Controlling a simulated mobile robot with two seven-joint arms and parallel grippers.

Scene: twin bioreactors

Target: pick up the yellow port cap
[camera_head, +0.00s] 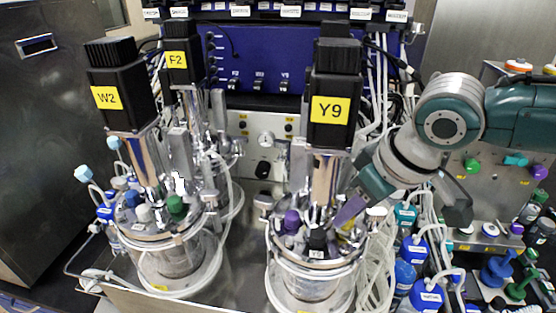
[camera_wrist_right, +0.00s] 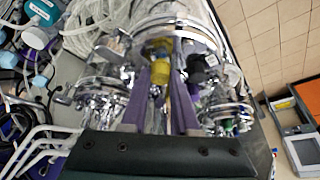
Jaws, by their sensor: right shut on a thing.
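The yellow port cap (camera_wrist_right: 160,72) shows between the two purple fingers of my right gripper (camera_wrist_right: 162,84) in the wrist view. The fingers are closed on the cap, which is over the lid of a reactor vessel. In the head view my right gripper (camera_head: 350,212) reaches in from the right to the lid of the Y9 vessel (camera_head: 312,285). The cap is mostly hidden there by the fingers and lid fittings. I cannot tell whether the cap still touches its port. My left gripper is out of view.
The Y9 motor (camera_head: 334,85) stands tall just left of my right gripper. A purple cap (camera_head: 292,221) and a black cap (camera_head: 317,240) sit close by on the lid. Tubes and blue-capped bottles (camera_head: 427,292) crowd the right side.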

